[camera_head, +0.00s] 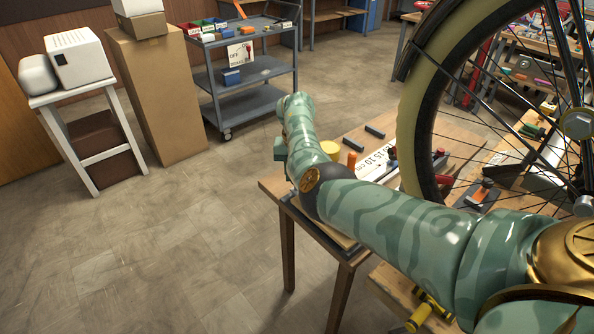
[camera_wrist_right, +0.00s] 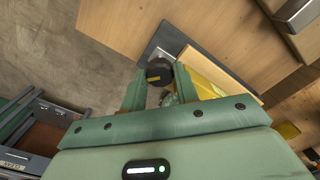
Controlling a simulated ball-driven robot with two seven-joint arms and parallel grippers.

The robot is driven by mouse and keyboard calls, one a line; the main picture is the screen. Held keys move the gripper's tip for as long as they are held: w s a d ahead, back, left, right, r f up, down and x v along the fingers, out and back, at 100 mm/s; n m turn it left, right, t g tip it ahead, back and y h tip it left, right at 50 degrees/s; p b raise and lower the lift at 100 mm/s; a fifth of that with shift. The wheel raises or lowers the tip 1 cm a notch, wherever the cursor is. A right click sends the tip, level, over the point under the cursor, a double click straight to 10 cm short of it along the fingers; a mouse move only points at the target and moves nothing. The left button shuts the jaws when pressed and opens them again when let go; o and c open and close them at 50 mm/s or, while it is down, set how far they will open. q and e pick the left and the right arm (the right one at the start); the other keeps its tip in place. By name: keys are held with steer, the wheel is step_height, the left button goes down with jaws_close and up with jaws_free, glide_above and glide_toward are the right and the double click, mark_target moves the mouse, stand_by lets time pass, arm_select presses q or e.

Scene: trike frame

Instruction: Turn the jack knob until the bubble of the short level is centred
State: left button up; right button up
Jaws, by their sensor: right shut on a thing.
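In the right wrist view, my right gripper (camera_wrist_right: 160,78) has its two green fingers on either side of a round black knob (camera_wrist_right: 159,71), which looks like the jack knob. The knob is between the fingertips, over a dark grey plate. A yellow body (camera_wrist_right: 203,84) lies just right of the right finger; I cannot tell whether it is part of the jack or the level. In the head view my right arm reaches over the table corner and hides the gripper and knob. I cannot make out the short level or its bubble. My left gripper is not seen.
The wooden table (camera_head: 272,188) carries a large spoked wheel (camera_head: 412,120), a white number strip (camera_head: 376,163), dark blocks and a yellow round thing (camera_head: 331,150). A grey cart (camera_head: 240,95), cardboard box (camera_head: 160,90) and white stool (camera_head: 95,150) stand behind. Floor at left is clear.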

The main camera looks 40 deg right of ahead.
steer(key=n+p, duration=0.1)
steer(key=n, duration=0.2)
steer(key=shift+r+n, duration=0.15)
steer(key=shift+n, duration=0.15)
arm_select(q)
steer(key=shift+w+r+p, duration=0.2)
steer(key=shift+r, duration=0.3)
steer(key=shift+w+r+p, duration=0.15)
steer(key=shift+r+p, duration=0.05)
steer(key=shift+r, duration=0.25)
arm_select(e)
steer(key=shift+n, duration=1.7)
steer(key=o, duration=1)
arm_select(q)
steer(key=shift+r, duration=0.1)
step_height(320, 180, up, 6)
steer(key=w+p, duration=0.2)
steer(key=p, duration=0.4)
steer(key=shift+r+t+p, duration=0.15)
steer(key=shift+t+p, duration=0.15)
steer(key=shift+p, duration=0.05)
arm_select(e)
step_height(320, 180, up, 16)
steer(key=shift+r, duration=0.1)
